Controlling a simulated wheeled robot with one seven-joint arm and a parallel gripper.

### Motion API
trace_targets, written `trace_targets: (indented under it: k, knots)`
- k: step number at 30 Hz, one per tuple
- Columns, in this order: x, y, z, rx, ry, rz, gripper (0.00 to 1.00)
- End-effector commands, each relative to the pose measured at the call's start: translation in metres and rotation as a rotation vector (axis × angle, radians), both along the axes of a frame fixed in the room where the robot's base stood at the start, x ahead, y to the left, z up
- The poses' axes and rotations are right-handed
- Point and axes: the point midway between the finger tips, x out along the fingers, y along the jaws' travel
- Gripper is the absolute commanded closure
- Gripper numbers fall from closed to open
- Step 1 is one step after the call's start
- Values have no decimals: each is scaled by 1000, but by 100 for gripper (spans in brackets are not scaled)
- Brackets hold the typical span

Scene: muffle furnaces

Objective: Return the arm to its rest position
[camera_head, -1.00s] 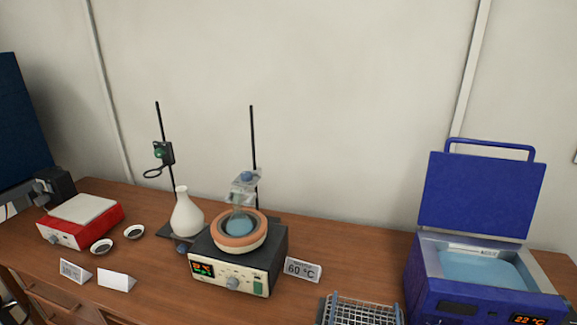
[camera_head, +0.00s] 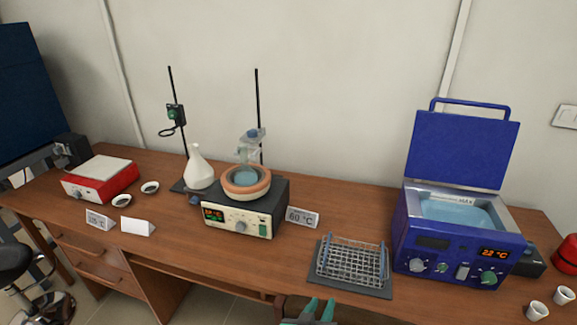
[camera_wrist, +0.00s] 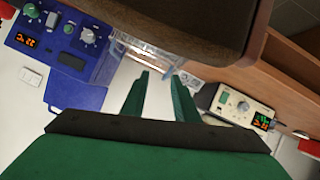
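My gripper (camera_head: 310,312) shows at the bottom edge of the head view, in front of the table's front edge and below the wire rack. Its two green fingers also show in the wrist view (camera_wrist: 160,95), apart with a clear gap and nothing between them. The rest of my arm is mostly hidden below the head view.
The wooden table (camera_head: 190,250) holds a wire rack (camera_head: 352,262), a blue water bath (camera_head: 455,240) with its lid up, a heater (camera_head: 240,215), a white flask (camera_head: 198,168) and a red device (camera_head: 100,180). White cups (camera_head: 537,310) stand at right.

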Motion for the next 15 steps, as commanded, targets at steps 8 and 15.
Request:
trace_targets:
  k: [8,15]
  knots:
    - [-21,12,-24,6,-11,52,72]
    - [-53,30,-52,23,-34,117,72]
